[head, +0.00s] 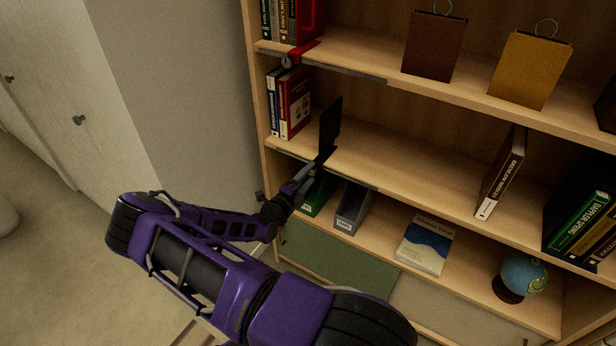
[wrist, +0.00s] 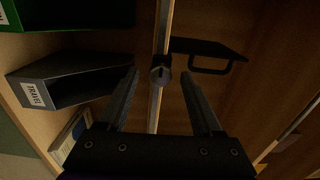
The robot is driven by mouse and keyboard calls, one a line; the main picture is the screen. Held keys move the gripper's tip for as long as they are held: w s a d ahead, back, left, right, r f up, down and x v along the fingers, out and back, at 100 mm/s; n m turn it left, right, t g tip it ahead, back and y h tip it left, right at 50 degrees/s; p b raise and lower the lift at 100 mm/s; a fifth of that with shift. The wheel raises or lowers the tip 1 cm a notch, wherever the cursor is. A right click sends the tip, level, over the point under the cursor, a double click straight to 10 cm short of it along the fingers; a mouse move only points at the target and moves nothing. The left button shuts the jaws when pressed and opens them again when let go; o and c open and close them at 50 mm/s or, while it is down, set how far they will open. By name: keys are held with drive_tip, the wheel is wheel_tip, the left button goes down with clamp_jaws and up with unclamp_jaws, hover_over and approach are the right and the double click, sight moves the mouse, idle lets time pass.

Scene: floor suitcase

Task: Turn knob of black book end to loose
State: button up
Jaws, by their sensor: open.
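The black book end (head: 330,122) stands upright on the middle shelf at the left, by the shelf's front edge. In the wrist view the black book end (wrist: 212,47) shows as a dark plate with a loop-shaped part. Its knob (wrist: 161,75) is a small dark round piece with a pale slot, at the shelf's front edge. My gripper (wrist: 160,74) is open, one finger on each side of the knob with visible gaps. In the head view my gripper (head: 302,183) is at the shelf edge below the book end and hides the knob.
Upright books (head: 294,102) stand left of the book end. Below are a grey file box (head: 352,208), a green file box (head: 318,194) and a flat-lying blue-and-white book (head: 427,243). A red book end (head: 302,50) is on the shelf above.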

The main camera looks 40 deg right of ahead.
drive_tip(key=shift+a, duration=0.1)
drive_tip(key=v, duration=1.7)
drive_tip(key=shift+s+a, duration=0.1)
